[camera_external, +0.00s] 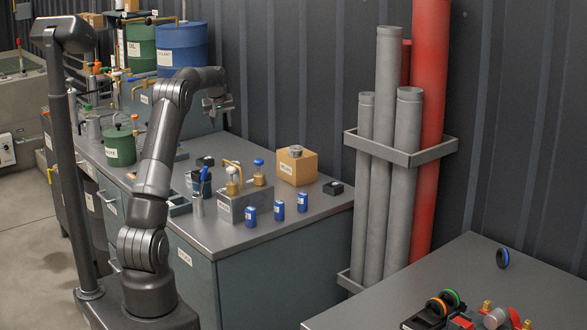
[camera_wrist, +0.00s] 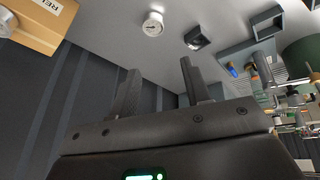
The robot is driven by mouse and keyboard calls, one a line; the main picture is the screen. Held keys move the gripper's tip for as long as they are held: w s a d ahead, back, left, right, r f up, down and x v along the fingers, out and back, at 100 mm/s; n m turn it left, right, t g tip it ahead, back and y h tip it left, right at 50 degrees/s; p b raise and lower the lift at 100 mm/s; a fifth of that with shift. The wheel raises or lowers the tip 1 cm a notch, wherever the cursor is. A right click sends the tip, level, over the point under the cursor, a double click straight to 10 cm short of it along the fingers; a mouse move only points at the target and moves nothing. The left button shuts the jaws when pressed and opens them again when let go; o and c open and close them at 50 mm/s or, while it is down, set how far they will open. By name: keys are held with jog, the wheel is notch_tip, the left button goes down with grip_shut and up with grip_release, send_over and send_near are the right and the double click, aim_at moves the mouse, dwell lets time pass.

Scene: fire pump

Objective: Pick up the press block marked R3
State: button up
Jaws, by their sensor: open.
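My gripper (camera_external: 217,106) is raised over the back of the grey workbench (camera_external: 235,228), near the wall. In the wrist view my gripper (camera_wrist: 160,82) has its two dark fingers apart, with nothing between them. No R3 marking can be read in either view, so I cannot tell which thing is the press block marked R3. The wrist view shows a dark block (camera_wrist: 197,38) beyond the fingertips.
A cardboard box (camera_external: 297,167) stands behind. A green pot (camera_external: 120,147) and drums (camera_external: 182,45) are left. A white gauge (camera_wrist: 153,25) shows in the wrist view. Pipes (camera_external: 385,130) stand right.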

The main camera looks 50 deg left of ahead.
aim_at(198, 160)
jog(key=a+f+n, duration=0.1)
jog(key=a+f, duration=0.3)
jog(key=a, duration=0.1)
jog(key=s+a+f+n, duration=0.1)
jog(key=a+f, duration=0.4)
jog(key=a, duration=0.1)
jog(key=s+a+f+g, duration=0.1)
jog(key=a+f, duration=0.4)
jog(key=shift+a+f+n+y, duration=0.2)
jog(key=shift+a+n+y, duration=0.1)
jog(key=shift+n, duration=0.1)
jog(key=shift+w+x, duration=0.2)
jog(key=shift+x, duration=1.45)
jog(key=shift+w+x, duration=0.15)
jog(key=shift+x, duration=1.5)
jog(key=shift+c, duration=0.5)
grip_shut()
jog(key=shift+r, duration=0.1)
